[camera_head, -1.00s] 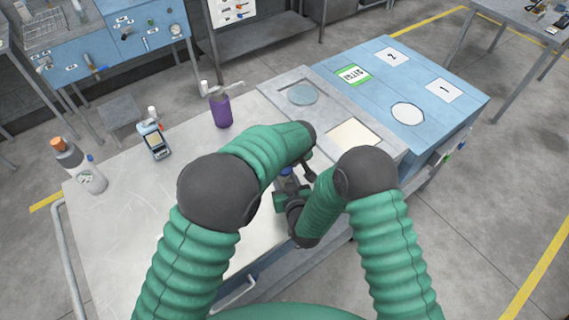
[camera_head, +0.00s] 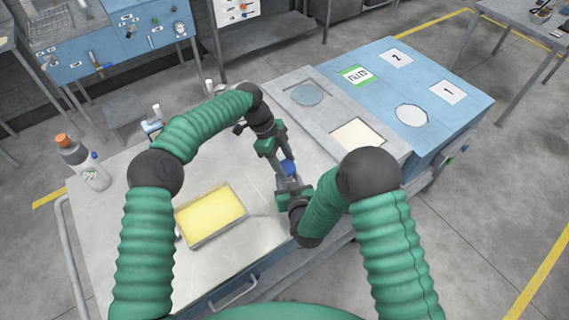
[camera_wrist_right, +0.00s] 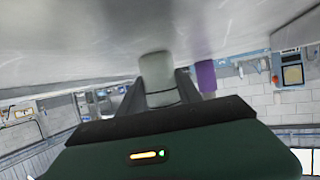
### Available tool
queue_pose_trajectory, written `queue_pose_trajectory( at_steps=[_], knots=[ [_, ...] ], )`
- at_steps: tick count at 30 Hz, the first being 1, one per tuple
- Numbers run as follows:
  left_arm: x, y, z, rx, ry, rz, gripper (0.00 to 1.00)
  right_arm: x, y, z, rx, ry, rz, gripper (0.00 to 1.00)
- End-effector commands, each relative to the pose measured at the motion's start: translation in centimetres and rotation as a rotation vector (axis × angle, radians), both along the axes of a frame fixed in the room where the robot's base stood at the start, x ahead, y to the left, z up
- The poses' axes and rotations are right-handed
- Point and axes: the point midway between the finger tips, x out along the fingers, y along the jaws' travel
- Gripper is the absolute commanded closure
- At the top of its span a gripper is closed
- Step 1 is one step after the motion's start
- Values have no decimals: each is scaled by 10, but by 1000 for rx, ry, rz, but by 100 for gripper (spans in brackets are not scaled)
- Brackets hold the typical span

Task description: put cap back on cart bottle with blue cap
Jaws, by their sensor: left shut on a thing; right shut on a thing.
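The blue cap (camera_head: 288,167) shows at the tips of my left gripper (camera_head: 282,163), which is shut on it, in the head view. The cap is just above my right gripper (camera_head: 288,190), near the front edge of the table. My right gripper is shut on a pale grey bottle (camera_wrist_right: 158,75), seen between its fingers in the right wrist view. In the head view the bottle is mostly hidden by the grippers. I cannot tell whether the cap touches the bottle's neck.
A bottle with an orange cap (camera_head: 82,162) stands at the far left. A grey panel (camera_head: 330,110) and blue cabinet (camera_head: 450,120) are at the right. A purple object (camera_wrist_right: 206,76) shows in the wrist view.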

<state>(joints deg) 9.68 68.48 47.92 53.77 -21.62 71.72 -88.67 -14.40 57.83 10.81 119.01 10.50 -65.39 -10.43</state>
Motion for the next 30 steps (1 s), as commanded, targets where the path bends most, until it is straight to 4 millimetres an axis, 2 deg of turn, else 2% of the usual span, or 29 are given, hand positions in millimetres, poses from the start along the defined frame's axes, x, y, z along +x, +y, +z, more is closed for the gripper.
queue_pose_trajectory(
  at_steps=[3,7,19,20,24,30],
  knots=[
    [8,3,-6,13,-11,-183,92,0,-1,1,0,-3,-2,100],
    [8,4,-6,13,-13,-308,93,-1,-1,1,0,-2,-1,100],
    [8,6,-4,12,-17,-363,93,-2,-1,0,-1,1,-2,100],
    [8,6,-4,12,-17,-363,47,-2,-1,0,-1,1,-2,100],
    [7,5,-3,8,-15,-364,29,-2,-1,0,-1,2,-1,100],
    [6,3,-2,6,-13,-367,28,-2,0,-1,-1,3,0,100]
  ],
)
